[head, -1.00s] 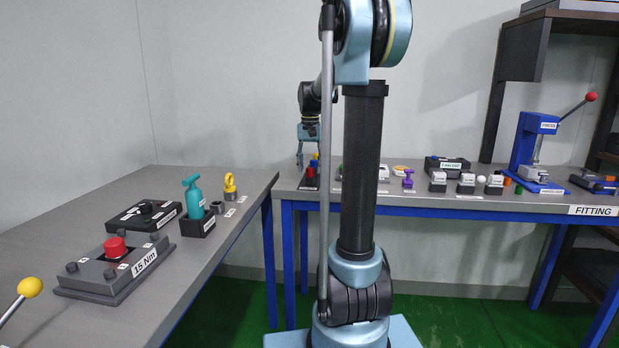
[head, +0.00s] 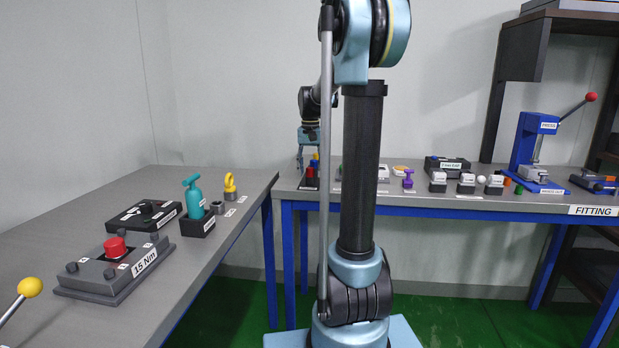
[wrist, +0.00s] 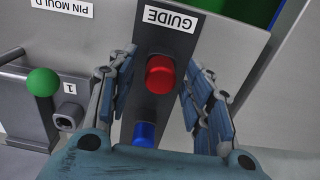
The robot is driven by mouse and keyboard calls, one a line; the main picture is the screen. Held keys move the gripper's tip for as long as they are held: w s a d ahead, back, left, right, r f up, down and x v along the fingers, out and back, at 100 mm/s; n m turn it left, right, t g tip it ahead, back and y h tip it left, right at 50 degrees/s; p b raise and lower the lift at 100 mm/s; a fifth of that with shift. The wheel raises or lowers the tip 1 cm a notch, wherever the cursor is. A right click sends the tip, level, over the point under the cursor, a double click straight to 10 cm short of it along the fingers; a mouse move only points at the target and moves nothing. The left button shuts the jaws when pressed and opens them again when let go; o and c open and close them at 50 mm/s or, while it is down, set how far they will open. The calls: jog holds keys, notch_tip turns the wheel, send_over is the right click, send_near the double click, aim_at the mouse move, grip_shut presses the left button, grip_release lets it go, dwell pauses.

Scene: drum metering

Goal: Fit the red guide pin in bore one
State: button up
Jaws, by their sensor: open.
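The red guide pin (wrist: 160,74) stands in a dark holder (wrist: 180,40) labelled GUIDE, seen from above in the wrist view. It also shows small in the head view (head: 310,174). My gripper (wrist: 160,84) is open, with one finger on each side of the red pin and a visible gap to both. In the head view my gripper (head: 307,160) points down over the holder. A bore piece marked 1 (wrist: 69,116) lies to the left in the wrist view. The pin's lower part is hidden.
A blue pin (wrist: 144,134) stands in the same holder, close to my gripper. A green ball knob (wrist: 43,82) rises beside the bore. In the head view a purple part (head: 408,180) and a blue press (head: 537,150) stand farther right on the back bench.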

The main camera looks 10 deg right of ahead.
aim_at(310, 168)
dwell(0.3)
grip_shut()
jog(key=shift+r, duration=0.1)
jog(key=shift+r, duration=2.85)
jog(key=shift+r, duration=0.15)
jog(key=shift+r, duration=1.9)
